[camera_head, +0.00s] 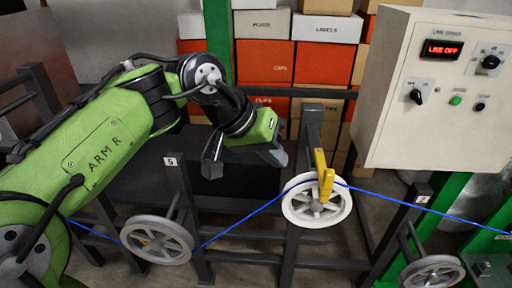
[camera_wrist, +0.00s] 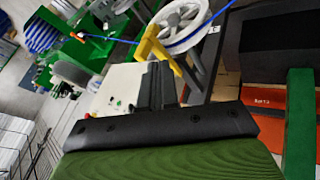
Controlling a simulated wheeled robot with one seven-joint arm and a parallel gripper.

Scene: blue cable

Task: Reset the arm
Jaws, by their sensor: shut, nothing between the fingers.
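My green arm (camera_head: 105,135) reaches in from the left and bends down at the wrist. My gripper (camera_head: 277,157) hangs above and left of the white wheel (camera_head: 299,212) and does not touch it. In the wrist view my gripper (camera_wrist: 158,84) shows its dark fingers together, with nothing between them. The blue cable (camera_head: 245,219) runs past the grey wheel at post 5 (camera_head: 157,243), up to the white wheel and off to the right. The yellow guide (camera_head: 324,178) sits at the white wheel's upper right; it also shows in the wrist view (camera_wrist: 154,46).
A cream control box (camera_head: 435,90) at the right shows "LINE OFF". Dark frame posts (camera_head: 181,190) stand below and beside my arm. A green column (camera_head: 217,35) and stacked boxes (camera_head: 322,62) are behind. Another grey wheel (camera_head: 433,273) is at the lower right.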

